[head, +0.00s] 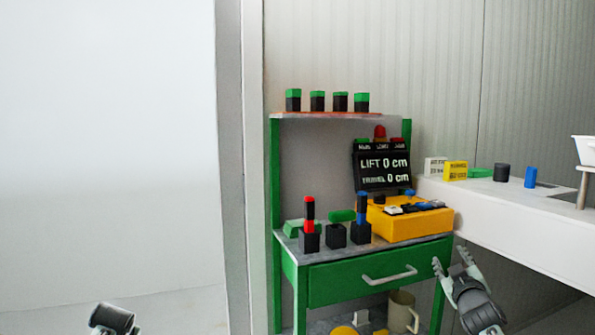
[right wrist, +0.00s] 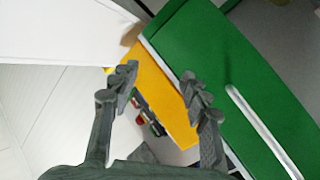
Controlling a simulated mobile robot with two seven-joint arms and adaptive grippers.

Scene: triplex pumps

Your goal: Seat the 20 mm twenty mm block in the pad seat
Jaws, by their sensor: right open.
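A white block (head: 435,167) and a yellow block (head: 456,171), both with dark lettering, stand side by side at the left end of the white bench. Their lettering is too small to read, so I cannot tell which is the 20 mm block. I cannot pick out the pad seat with certainty. My right gripper (head: 450,260) is open and empty in front of the green cart's drawer, at its right end, below the blocks. In the right wrist view its fingers (right wrist: 160,75) are spread in front of the yellow console.
The green cart (head: 345,284) carries a yellow console (head: 408,223), a display (head: 382,168) reading LIFT 0 cm, and several black sockets. Its drawer handle (head: 390,277) sticks out. The white bench (head: 500,210) also holds a black cylinder (head: 502,172) and a blue cylinder (head: 530,176).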

